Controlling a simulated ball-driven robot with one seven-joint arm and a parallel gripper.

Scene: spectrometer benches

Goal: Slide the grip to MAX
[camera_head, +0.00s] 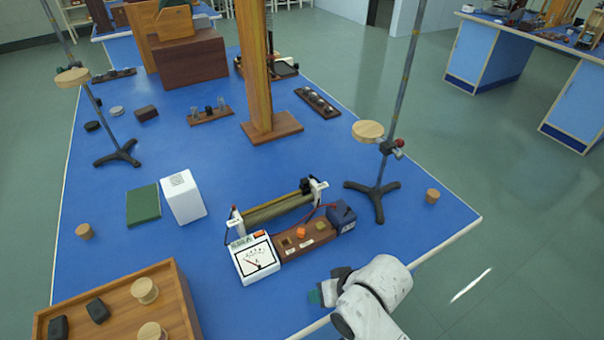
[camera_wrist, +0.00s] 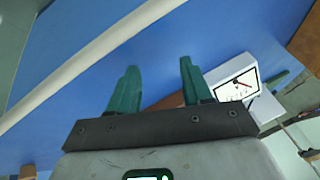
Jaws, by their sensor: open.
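A rheostat (camera_head: 275,208) with a brownish coil between white end posts lies across the blue bench in the head view. A small black part (camera_head: 305,186), which looks like its sliding grip, sits near the coil's right end. I cannot read a MAX mark. In front are a white meter (camera_head: 256,258) with a needle dial and a wooden switch board (camera_head: 305,236). My gripper (camera_head: 318,294) is at the bench's front edge, in front of the board and apart from the rheostat. In the wrist view its green fingers (camera_wrist: 158,70) are open and empty; the meter (camera_wrist: 236,88) shows beyond the right one.
A dark blue box (camera_head: 342,217) stands at the board's right end, with red wires nearby. A stand (camera_head: 377,203) rises right of the rheostat. A white box (camera_head: 182,198) and green book (camera_head: 143,205) lie left. A wooden tray (camera_head: 180,300) fills the front left.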

